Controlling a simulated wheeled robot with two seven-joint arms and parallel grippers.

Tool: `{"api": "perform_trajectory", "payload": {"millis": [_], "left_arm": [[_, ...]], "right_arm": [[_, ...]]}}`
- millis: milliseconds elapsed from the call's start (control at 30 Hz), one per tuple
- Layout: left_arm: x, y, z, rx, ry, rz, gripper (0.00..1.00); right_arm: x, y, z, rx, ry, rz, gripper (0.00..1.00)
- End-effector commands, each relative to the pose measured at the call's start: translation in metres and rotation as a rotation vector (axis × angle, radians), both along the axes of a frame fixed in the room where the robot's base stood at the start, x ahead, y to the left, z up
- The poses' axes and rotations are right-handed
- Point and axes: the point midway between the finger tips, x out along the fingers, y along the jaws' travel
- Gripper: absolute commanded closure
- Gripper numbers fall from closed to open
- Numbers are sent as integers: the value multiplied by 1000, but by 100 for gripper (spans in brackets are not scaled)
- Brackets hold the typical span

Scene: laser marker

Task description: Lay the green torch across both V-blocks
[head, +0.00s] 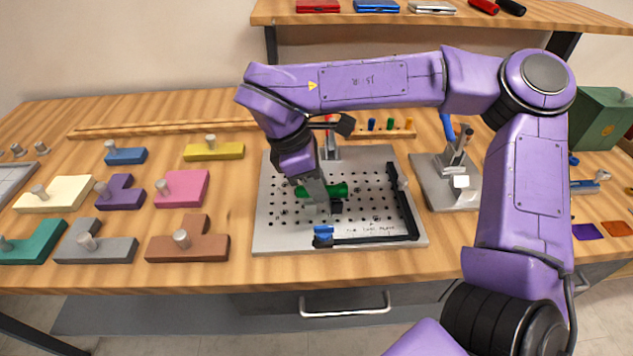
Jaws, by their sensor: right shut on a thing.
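The green torch (338,190) lies roughly level, left to right, over the perforated grey plate (275,235). My right gripper (319,196) points down from above and is shut on the torch near its middle, hiding part of it. A small dark block (337,208) shows just below the torch and may be one of the V-blocks. I cannot make out the second V-block, nor whether the torch touches the blocks. My left gripper is not in view.
A black L-shaped fence (408,212) edges the plate's right and front, with a blue clamp (323,234) at front left. Coloured blocks with knobs, such as the pink one (183,188), stand left. A grey fixture (440,190) stands right. A shelf (450,18) overhangs the back.

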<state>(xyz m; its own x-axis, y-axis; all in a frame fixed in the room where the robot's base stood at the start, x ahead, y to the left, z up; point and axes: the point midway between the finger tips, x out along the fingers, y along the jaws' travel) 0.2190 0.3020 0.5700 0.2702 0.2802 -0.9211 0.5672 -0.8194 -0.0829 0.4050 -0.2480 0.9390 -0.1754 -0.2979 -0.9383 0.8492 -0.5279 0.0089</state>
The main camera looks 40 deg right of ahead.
Motion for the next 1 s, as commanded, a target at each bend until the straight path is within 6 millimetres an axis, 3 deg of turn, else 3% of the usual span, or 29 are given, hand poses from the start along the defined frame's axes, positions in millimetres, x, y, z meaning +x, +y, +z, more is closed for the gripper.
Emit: {"api": "perform_trajectory", "payload": {"millis": [367, 400, 433, 600, 733, 800, 1000], "left_arm": [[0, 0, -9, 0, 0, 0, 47], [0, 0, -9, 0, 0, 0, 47], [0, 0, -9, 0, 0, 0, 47], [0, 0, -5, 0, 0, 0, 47], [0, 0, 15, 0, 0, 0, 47], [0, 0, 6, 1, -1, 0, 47], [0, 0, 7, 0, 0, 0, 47]], "right_arm": [[-1, 0, -9, -2, 5, 1, 100], [-1, 0, -9, -2, 6, 0, 63], [-1, 0, -9, -1, 8, 1, 53], [-2, 0, -7, -2, 11, 2, 51], [-2, 0, 11, -2, 12, 3, 50], [3, 6, 23, -5, 3, 1, 50], [14, 23, 78, -3, 0, -2, 50]]}}
